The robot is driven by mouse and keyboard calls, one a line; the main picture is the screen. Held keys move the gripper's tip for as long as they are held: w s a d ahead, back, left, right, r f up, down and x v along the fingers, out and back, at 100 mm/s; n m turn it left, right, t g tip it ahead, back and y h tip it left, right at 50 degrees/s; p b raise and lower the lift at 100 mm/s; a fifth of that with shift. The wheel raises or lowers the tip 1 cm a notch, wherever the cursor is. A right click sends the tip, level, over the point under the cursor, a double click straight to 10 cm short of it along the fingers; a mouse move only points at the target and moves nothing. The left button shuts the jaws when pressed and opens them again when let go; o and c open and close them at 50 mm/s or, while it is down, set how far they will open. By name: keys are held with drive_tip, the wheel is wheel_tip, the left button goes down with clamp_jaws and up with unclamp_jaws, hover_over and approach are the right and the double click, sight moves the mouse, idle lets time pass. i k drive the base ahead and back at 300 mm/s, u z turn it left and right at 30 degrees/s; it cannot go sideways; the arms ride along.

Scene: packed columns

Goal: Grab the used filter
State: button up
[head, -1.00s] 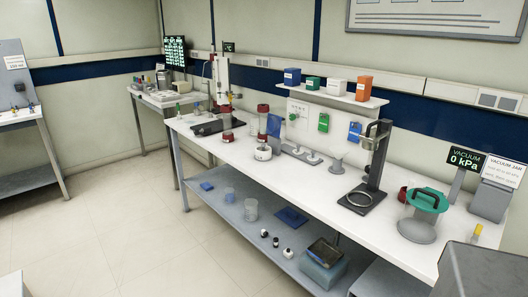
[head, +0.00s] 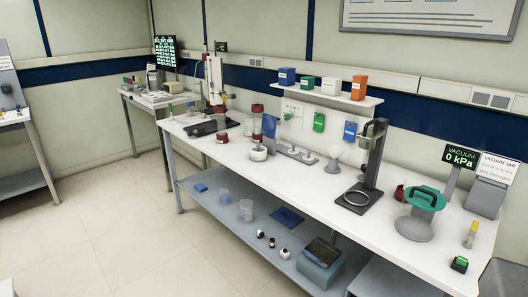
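I cannot single out a used filter at this size. The long white bench (head: 300,196) holds a clear column with red ends (head: 257,109), a round white base (head: 258,153), a pale funnel (head: 334,158) and a dark stand with a ring (head: 355,199). A grey vessel with a green handled lid (head: 426,198) stands at the right. My gripper does not show in the head view.
A wall shelf (head: 335,97) carries several small boxes. The floor (head: 110,225) at left is clear.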

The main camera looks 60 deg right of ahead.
sight(258, 146)
drive_tip(key=u, duration=0.05)
drive_tip(key=i, duration=1)
drive_tip(key=z, duration=0.05)
